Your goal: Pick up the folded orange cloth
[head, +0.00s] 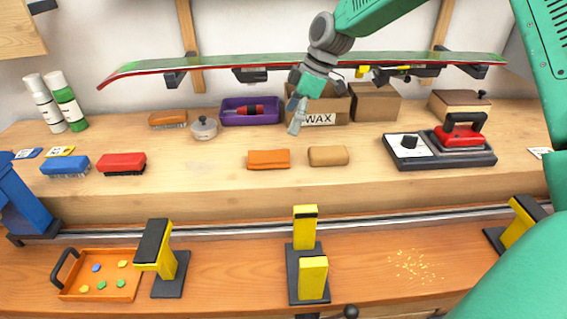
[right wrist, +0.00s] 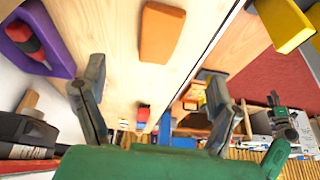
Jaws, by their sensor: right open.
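The folded orange cloth (head: 268,159) lies flat on the pale wooden bench, left of a tan block (head: 328,156). It also shows in the right wrist view (right wrist: 161,33) at the top, beyond my fingertips. My right gripper (head: 297,116) hangs above the back of the bench in the head view, in front of the WAX box and apart from the cloth. In the right wrist view its two fingers (right wrist: 158,95) are spread wide with nothing between them. My left gripper is not in view.
A purple tray (head: 232,113) with a red-handled tool and a WAX box (head: 318,118) stand behind the cloth. A ski (head: 220,62) is mounted above on brackets. A red iron (head: 461,137) stands on the right. Bench around the cloth's front is clear. Yellow clamps (head: 312,278) stand on the lower front surface.

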